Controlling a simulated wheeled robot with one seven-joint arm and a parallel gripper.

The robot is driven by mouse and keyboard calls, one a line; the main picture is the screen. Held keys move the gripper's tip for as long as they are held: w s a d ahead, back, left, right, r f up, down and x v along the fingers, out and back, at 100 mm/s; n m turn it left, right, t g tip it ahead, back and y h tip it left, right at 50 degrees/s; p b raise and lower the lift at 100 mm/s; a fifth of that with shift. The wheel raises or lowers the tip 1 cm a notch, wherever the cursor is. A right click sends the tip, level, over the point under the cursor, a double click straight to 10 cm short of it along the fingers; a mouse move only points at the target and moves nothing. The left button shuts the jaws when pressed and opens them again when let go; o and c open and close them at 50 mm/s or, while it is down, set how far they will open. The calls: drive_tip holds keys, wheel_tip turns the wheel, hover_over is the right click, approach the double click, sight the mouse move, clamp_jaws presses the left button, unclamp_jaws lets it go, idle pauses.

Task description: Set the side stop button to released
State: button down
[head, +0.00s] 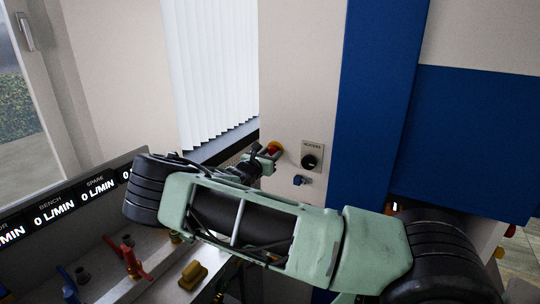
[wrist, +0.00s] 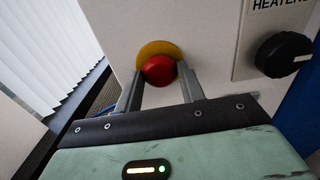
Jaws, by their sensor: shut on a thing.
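The side stop button is a red mushroom head on a yellow round plate on the side of the pale cabinet. In the wrist view the red button (wrist: 159,70) sits between the two fingers of my gripper (wrist: 159,78), with the yellow plate (wrist: 158,48) behind it. The fingers are closed on the red head from left and right. In the head view the button (head: 274,147) shows partly, with my gripper (head: 266,155) at it. Whether the button is pressed in or out cannot be told.
A black knob (wrist: 284,54) labelled heaters is right of the button. Below it in the head view is a small blue knob (head: 299,180). A bench with coloured valve handles (head: 130,262) and a flow display (head: 55,205) is at lower left. White blinds (head: 210,70) hang behind.

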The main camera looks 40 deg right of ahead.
drive_tip(key=shift+s+a, duration=0.15)
drive_tip(key=shift+a, duration=0.4)
drive_tip(key=shift+f, duration=0.1)
drive_tip(key=c, duration=0.9)
unclamp_jaws()
drive_tip(key=shift+o, duration=0.2)
drive_tip(key=shift+a, duration=0.2)
drive_tip(key=b+v, duration=0.6)
drive_tip(key=v, duration=1.1)
drive_tip(key=shift+s, duration=0.2)
